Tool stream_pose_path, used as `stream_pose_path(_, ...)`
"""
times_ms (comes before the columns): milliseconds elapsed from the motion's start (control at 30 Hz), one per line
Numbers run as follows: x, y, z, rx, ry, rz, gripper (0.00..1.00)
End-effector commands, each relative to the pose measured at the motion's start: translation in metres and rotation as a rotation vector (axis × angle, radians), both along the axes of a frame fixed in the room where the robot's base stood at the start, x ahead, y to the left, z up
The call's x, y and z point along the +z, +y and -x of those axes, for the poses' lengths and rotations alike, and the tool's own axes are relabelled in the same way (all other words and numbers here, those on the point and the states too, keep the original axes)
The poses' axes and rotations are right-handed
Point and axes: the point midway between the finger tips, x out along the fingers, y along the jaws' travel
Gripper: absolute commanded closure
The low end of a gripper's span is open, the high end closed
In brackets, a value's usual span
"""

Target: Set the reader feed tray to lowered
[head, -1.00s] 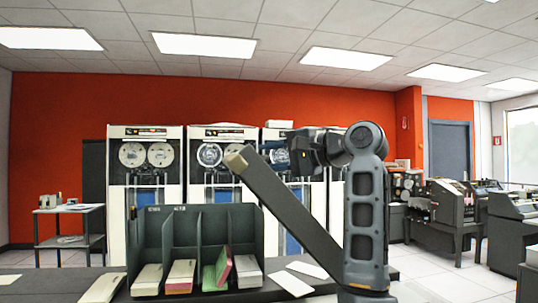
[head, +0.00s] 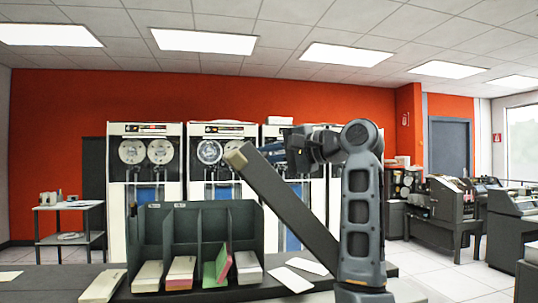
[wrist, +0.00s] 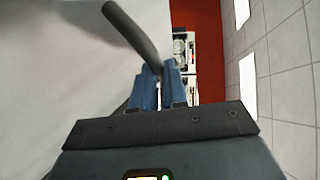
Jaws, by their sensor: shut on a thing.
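A long dark grey bar (head: 288,205) with a tan end slants up to the left in front of my arm in the head view. It may be the reader feed tray or its lever; I cannot tell which. My gripper (head: 271,152) is behind and just above the bar's upper part, pointing left. In the wrist view my gripper (wrist: 162,82) has its blue fingers closed on a grey round rod (wrist: 132,28), which sticks out to the upper left. The reader's body is not clearly seen.
A dark divided rack (head: 152,225) with several card decks stands on the desk at left, close to the bar. Loose cards (head: 292,279) lie on the desk. Tape cabinets (head: 146,165) stand behind. A pale surface (wrist: 55,70) fills the wrist view's left.

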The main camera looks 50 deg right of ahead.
Motion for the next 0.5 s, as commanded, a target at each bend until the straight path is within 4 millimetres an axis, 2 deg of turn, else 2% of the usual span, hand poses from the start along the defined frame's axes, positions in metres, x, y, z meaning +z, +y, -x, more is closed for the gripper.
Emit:
stream_pose_path(333,-0.002,0.001,-0.001,0.0,0.004,0.002,1.0)
stream_pose_path(500,-0.014,0.012,-0.008,0.002,0.02,0.023,1.0)
